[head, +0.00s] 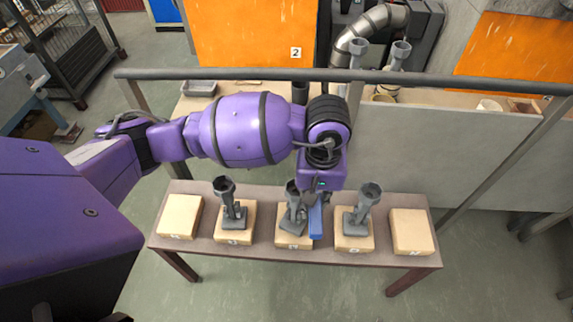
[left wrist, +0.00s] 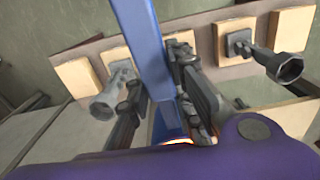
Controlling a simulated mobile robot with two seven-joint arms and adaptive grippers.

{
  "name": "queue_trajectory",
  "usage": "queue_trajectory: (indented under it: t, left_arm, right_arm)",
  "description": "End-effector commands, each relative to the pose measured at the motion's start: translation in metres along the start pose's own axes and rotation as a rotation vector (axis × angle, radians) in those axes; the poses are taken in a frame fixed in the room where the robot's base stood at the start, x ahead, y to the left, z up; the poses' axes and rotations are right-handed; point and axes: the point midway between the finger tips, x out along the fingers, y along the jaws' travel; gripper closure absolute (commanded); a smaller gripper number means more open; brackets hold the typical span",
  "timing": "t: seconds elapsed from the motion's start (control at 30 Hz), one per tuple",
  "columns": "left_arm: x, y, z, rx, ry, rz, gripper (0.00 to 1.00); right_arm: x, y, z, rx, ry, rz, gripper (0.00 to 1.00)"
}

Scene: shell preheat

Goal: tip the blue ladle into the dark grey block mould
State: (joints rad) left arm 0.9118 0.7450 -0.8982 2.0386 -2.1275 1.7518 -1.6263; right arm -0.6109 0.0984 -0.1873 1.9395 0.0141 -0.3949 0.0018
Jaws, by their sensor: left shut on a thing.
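My left gripper (head: 310,190) is shut on the blue ladle (head: 316,222), above the middle of the low bench. In the left wrist view the ladle's blue handle (left wrist: 140,40) runs between the fingers (left wrist: 163,88). Below it, a blue part with a small orange-bright patch shows, partly cut off by my wrist. Dark grey funnel-topped pieces stand on blocks to the left (head: 232,208) and right (head: 360,212). A similar dark grey piece (head: 292,222) is on the middle block, partly behind my gripper. I cannot tell which is the block mould. My right gripper is out of view.
The low brown bench (head: 200,252) carries several pale blocks; the end blocks (head: 180,215) and (head: 410,232) are bare. A grey rail (head: 220,74) crosses behind it. A rear bench holds a grey tray (head: 199,88) and light grey funnel-topped pieces (head: 399,55).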

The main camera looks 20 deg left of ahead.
Motion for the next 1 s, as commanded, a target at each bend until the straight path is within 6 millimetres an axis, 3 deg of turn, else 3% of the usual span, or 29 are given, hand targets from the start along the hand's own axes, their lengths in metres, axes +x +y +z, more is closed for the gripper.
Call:
queue_trajectory:
  t: [0.5, 0.6, 0.73, 1.0]
  left_arm:
    - [0.025, -0.001, 0.000, -0.004, -0.002, 0.057, 1.00]
    - [0.026, 0.002, 0.001, -0.004, 0.000, 0.175, 1.00]
    - [0.021, 0.005, -0.001, 0.004, 0.009, 0.177, 1.00]
    - [0.024, 0.005, 0.001, 0.064, 0.031, 0.247, 1.00]
  right_arm:
    - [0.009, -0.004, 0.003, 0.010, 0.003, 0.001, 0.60]
    - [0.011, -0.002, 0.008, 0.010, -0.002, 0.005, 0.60]
    - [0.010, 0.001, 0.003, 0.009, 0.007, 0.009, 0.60]
    - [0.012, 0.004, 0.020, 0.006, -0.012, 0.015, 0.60]
